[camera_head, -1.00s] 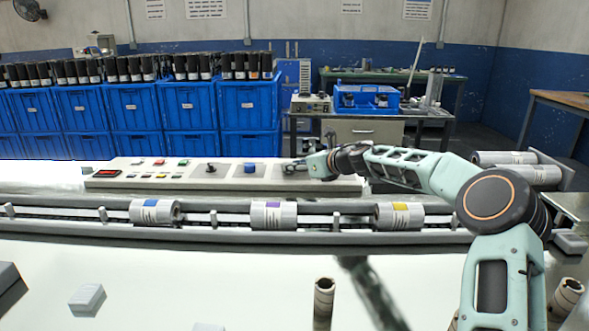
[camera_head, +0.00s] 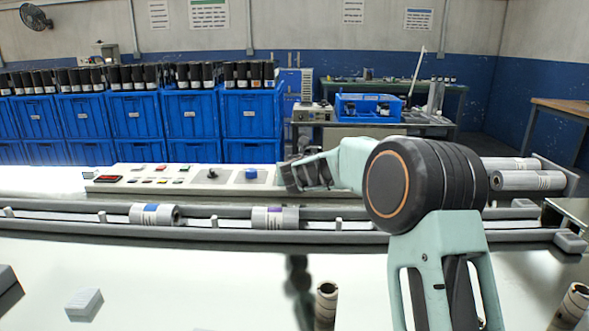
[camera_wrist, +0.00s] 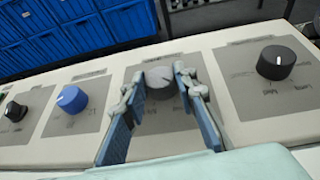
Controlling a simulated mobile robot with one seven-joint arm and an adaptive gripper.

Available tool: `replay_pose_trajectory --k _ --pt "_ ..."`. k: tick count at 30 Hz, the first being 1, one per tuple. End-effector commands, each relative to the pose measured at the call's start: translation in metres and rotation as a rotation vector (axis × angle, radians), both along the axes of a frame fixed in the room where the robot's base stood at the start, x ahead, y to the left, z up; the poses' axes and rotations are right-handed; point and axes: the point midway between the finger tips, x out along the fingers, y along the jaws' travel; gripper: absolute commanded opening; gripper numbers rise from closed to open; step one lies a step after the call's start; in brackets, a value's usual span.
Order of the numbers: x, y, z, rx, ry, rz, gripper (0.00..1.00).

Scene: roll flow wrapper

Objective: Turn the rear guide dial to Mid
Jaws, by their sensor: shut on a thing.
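A row of dials sits on a pale control panel (camera_head: 134,184). In the wrist view, my gripper (camera_wrist: 161,77) has its blue fingers on either side of a grey dial (camera_wrist: 160,84) and is shut on it. A blue dial (camera_wrist: 71,98) and a black dial (camera_wrist: 14,110) stand to its left, and a larger black dial (camera_wrist: 276,62) to its right. In the head view, my arm hides the grey dial; the blue dial (camera_head: 250,173) shows just left of my gripper (camera_head: 286,178).
Two large rolls (camera_head: 527,180) lie at right.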

Motion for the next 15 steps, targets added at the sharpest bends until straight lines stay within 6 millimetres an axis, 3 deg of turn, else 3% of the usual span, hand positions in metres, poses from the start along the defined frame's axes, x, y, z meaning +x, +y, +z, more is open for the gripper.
replay_pose_trajectory --k 15 --pt "0.0011 0.0093 0.0065 -0.001 0.0 -0.432 0.02"
